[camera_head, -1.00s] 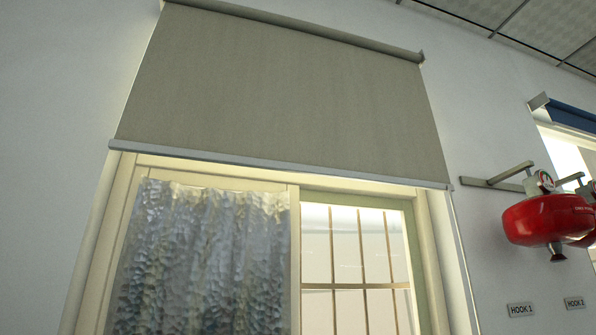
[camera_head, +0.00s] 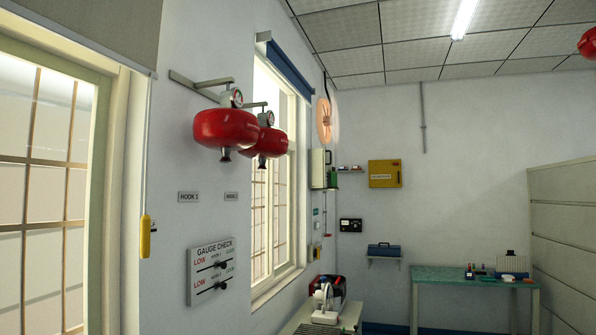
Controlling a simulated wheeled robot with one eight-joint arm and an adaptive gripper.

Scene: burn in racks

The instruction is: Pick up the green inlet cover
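I cannot make out a green inlet cover for certain. A small green object (camera_head: 332,180) shows at the far end of the left wall, beside a pale box; it is too small to identify. Small items, some red and dark, lie on the green-topped table (camera_head: 450,274) at the back right, and I cannot tell whether the cover is among them. My gripper is not in view.
Two red hanging units (camera_head: 226,129) jut from the left wall above a gauge check panel (camera_head: 211,268). A low bench (camera_head: 345,322) with machines stands below the far window. A grey partition (camera_head: 562,230) bounds the right.

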